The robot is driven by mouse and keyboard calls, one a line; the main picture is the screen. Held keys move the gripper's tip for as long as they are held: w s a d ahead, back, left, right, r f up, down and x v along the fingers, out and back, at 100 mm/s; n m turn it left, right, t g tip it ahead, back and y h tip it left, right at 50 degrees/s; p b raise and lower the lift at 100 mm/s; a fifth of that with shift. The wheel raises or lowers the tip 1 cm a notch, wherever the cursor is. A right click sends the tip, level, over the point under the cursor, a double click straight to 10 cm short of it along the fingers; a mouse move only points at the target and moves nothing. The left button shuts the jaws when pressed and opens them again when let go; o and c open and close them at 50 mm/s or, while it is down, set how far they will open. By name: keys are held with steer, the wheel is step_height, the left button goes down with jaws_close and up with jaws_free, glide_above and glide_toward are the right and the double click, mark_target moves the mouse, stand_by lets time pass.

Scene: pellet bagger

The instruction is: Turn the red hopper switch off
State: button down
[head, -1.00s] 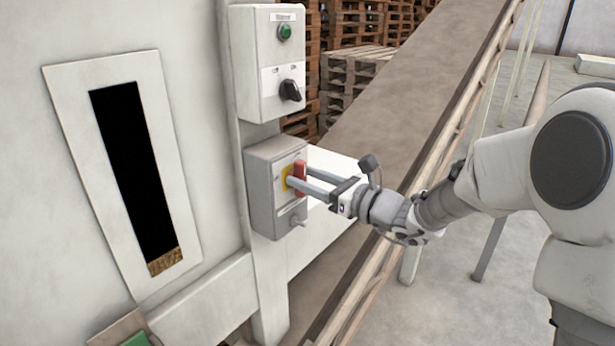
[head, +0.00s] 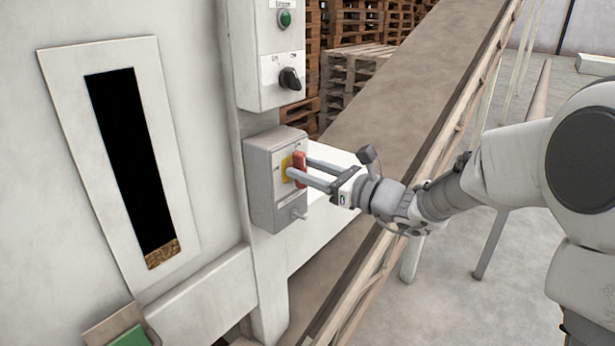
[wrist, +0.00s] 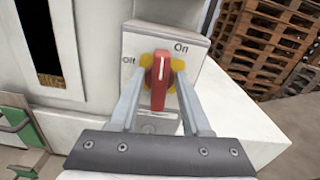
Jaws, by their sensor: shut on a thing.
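The red hopper switch (head: 299,169) is a red handle on a yellow plate (head: 287,168), on the front of a grey box. In the wrist view the red handle (wrist: 159,82) stands upright in the picture. Its white mark points up, between the "Off" label at left and the "On" label at upper right. My gripper (head: 295,169) is shut on the handle, one finger on each side; the fingers also show in the wrist view (wrist: 160,85). The fingertips reach close to the yellow plate.
Above the grey box (head: 262,190) hangs a white control box (head: 265,75) with a green button and a black knob. A small grey knob (head: 299,214) sticks out below the switch. A conveyor (head: 385,95) slopes behind my arm. Pallets (head: 350,75) are stacked at the back.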

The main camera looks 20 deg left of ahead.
steer(key=n+b, duration=0.5)
steer(key=b, duration=0.4)
steer(key=n+b, duration=0.6)
steer(key=b, duration=0.4)
steer(key=f+n+b, duration=0.1)
steer(key=n+b, duration=0.4)
steer(key=b, duration=0.4)
steer(key=shift+s+a+n, duration=0.1)
steer(key=shift+s+n, duration=0.2)
steer(key=shift+s, duration=0.05)
steer(key=shift+b, duration=0.45)
steer(key=c, duration=0.7)
jaws_free()
